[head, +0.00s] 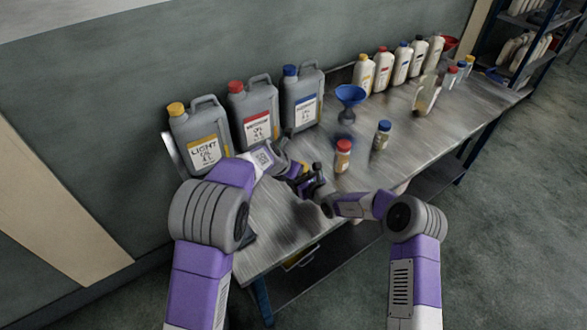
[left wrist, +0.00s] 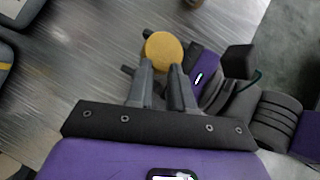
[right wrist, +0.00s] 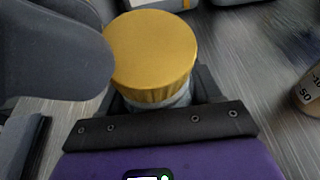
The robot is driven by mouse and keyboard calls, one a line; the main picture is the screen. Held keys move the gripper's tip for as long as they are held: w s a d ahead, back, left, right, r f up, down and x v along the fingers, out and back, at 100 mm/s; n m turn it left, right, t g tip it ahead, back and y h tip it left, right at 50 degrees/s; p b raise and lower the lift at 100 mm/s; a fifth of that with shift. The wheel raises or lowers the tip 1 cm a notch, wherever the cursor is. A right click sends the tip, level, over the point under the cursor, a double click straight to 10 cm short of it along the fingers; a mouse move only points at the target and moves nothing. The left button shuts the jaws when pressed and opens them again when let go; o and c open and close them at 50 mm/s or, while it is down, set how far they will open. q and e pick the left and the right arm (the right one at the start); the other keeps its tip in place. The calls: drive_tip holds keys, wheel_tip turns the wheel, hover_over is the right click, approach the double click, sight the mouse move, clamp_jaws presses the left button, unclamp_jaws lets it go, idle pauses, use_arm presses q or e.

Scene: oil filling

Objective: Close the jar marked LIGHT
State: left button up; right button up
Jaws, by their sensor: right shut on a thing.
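A jar with a yellow cap (right wrist: 152,58) is held between the fingers of my right gripper (right wrist: 160,98). The cap sits on the jar's top, and a strip of clear jar wall (right wrist: 160,104) shows below it. The jar's marking is hidden. In the left wrist view the yellow cap (left wrist: 163,48) is just beyond the fingertips of my left gripper (left wrist: 162,72). Those fingers stand a little apart with a gap between them. In the head view both grippers meet over the near side of the table, and they mostly hide the jar.
A red-capped jar (head: 343,157) and a blue-capped jar (head: 382,136) stand right of my grippers. Oil cans, including a yellow-capped LIGHT can (head: 200,140), line the wall. A blue funnel (head: 350,95) stands behind the jars. The metal table (head: 440,120) has free room at right.

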use_arm(q)
drive_tip(key=shift+s+d, duration=0.1)
drive_tip(key=shift+d, duration=0.15)
use_arm(e)
drive_tip(key=shift+s+a+r, duration=0.1)
drive_tip(key=shift+a+r, duration=0.05)
drive_tip(key=shift+a, duration=0.25)
drive_tip(key=shift+d, duration=0.2)
use_arm(q)
drive_tip(key=v, duration=0.4)
drive_tip(key=shift+a, duration=0.1)
drive_tip(key=shift+o, duration=1)
use_arm(e)
clamp_jaws()
use_arm(q)
drive_tip(key=o, duration=0.4)
drive_tip(key=shift+c, duration=0.2)
drive_tip(key=shift+a, duration=0.1)
